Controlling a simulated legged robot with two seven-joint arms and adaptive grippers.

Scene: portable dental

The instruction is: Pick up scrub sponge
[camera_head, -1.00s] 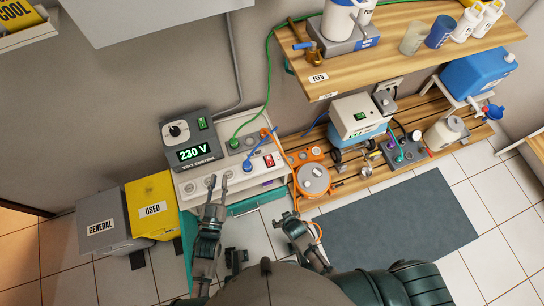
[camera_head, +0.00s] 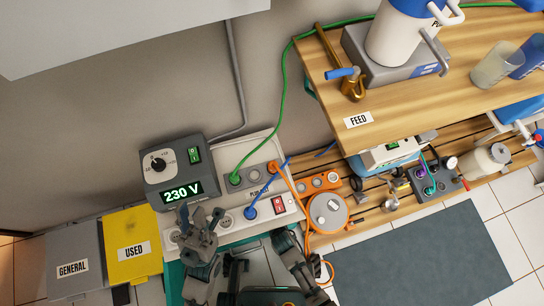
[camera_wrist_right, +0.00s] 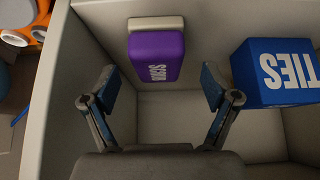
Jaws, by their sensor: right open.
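The scrub sponge (camera_wrist_right: 157,55) is a purple block with a pale top layer and white lettering, standing against the back wall of a beige bin (camera_wrist_right: 240,125) in the right wrist view. My right gripper (camera_wrist_right: 159,84) is open in that bin. Its fingers are spread to the left and right, in front of the sponge and not touching it. The sponge does not show in the head view. My left gripper (camera_head: 200,212) is by the front of the white socket panel (camera_head: 240,205), with its fingers apart and nothing seen between them.
A blue TIES box (camera_wrist_right: 275,73) stands right of the sponge in the bin. In the head view, a voltage control box (camera_head: 183,172), an orange reel (camera_head: 327,212), cables and a wooden shelf (camera_head: 330,85) surround the arms. A yellow USED bin (camera_head: 132,230) stands at left.

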